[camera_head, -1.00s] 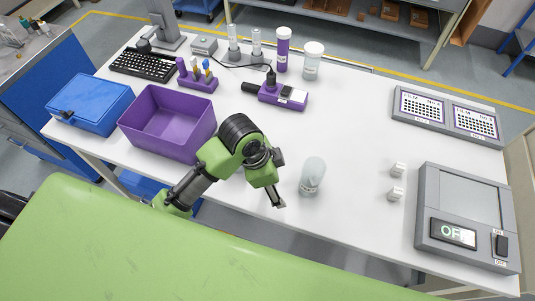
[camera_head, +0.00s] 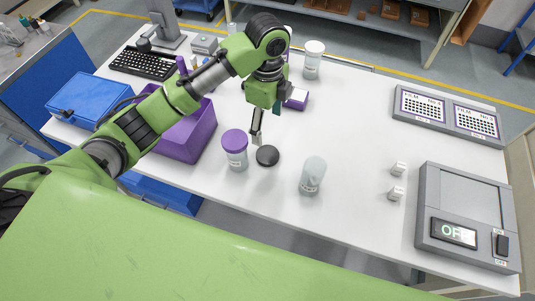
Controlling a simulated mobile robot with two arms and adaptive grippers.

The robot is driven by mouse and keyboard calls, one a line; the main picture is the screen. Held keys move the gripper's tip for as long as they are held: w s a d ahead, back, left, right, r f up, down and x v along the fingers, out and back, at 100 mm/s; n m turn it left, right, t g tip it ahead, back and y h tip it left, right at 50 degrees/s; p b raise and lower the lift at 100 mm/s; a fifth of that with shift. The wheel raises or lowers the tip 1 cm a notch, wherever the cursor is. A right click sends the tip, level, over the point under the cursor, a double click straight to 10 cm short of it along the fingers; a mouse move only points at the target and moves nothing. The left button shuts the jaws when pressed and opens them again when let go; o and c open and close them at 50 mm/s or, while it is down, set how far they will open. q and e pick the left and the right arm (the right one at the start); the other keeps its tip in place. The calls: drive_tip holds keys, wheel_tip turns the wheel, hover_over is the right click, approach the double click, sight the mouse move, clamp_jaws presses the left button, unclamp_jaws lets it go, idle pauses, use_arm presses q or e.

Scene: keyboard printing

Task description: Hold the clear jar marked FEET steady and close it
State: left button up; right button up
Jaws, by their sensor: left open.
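A clear jar (camera_head: 312,177) with a small label stands upright near the table's front edge. Its print is too small to read, and I cannot tell whether its pale top is a lid. A dark round lid-like disc (camera_head: 267,156) lies on the table to its left. Left of the disc stands a labelled jar with a purple lid (camera_head: 235,150). My left gripper (camera_head: 257,138) is open and points down just behind the disc, apart from the clear jar. I see nothing held in it. My right gripper is out of view.
A purple bin (camera_head: 190,143) and a blue case (camera_head: 90,102) are at the left. A white-lidded jar (camera_head: 313,60) stands at the back. Two small white blocks (camera_head: 397,180) and a grey device (camera_head: 468,205) are at the right. The middle right is clear.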

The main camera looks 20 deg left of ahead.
use_arm(q)
drive_tip(key=p, duration=0.1)
hover_over(268, 154)
wheel_tip(268, 154, down, 9)
drive_tip(key=shift+a+r, duration=0.1)
drive_tip(key=shift+r, duration=0.05)
idle(0.4)
wheel_tip(268, 154, down, 5)
drive_tip(key=shift+s+f+p, duration=0.1)
drive_tip(key=shift+p, duration=0.8)
drive_tip(key=c, duration=0.8)
